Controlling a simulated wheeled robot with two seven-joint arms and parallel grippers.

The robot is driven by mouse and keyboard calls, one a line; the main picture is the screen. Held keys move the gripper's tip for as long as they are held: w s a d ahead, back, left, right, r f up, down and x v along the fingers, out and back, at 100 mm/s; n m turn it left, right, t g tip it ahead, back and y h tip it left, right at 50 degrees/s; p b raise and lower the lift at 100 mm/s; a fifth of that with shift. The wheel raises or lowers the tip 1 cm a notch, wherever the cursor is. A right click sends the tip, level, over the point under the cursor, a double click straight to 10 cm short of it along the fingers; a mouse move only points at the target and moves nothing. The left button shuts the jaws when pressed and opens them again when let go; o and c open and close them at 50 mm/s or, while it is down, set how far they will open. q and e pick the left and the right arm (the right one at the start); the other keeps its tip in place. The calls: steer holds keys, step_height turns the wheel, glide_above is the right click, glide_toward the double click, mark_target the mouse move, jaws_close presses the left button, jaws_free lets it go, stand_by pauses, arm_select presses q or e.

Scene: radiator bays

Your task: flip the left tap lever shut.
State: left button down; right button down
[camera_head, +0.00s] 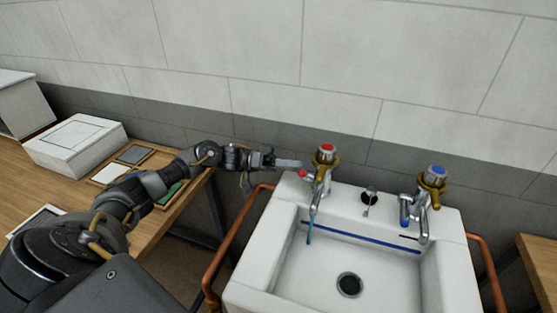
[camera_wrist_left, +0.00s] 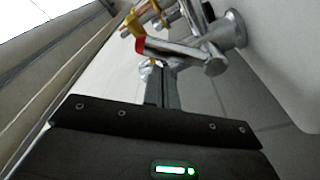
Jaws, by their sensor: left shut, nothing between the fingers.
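The left tap (camera_head: 320,183) stands at the back left corner of the white sink, with a red cap, a brass-coloured collar and a chrome spout. A thin bluish stream (camera_head: 309,232) hangs below its spout. Its lever, with a red tip (camera_head: 302,173), sticks out to the left. In the left wrist view the chrome lever (camera_wrist_left: 178,52) and its red end lie just beyond my fingers. My left gripper (camera_head: 299,164) is shut and empty, its fingertips close beside the red tip; I cannot tell whether they touch. My right gripper is not in view.
The sink (camera_head: 240,298) has a dark drain and copper pipes (camera_head: 228,240) on both sides. The right tap (camera_head: 432,190) has a blue cap and a blue-tipped lever. A wooden bench (camera_head: 150,225) with a white box (camera_head: 75,145) stands left. A tiled wall rises behind.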

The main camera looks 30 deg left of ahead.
arm_select(q)
steer(key=shift+x, duration=0.9)
steer(key=shift+s+d+f+p, duration=0.15)
steer(key=shift+s+p, duration=0.2)
steer(key=shift+p, duration=0.45)
steer(key=shift+f, duration=0.1)
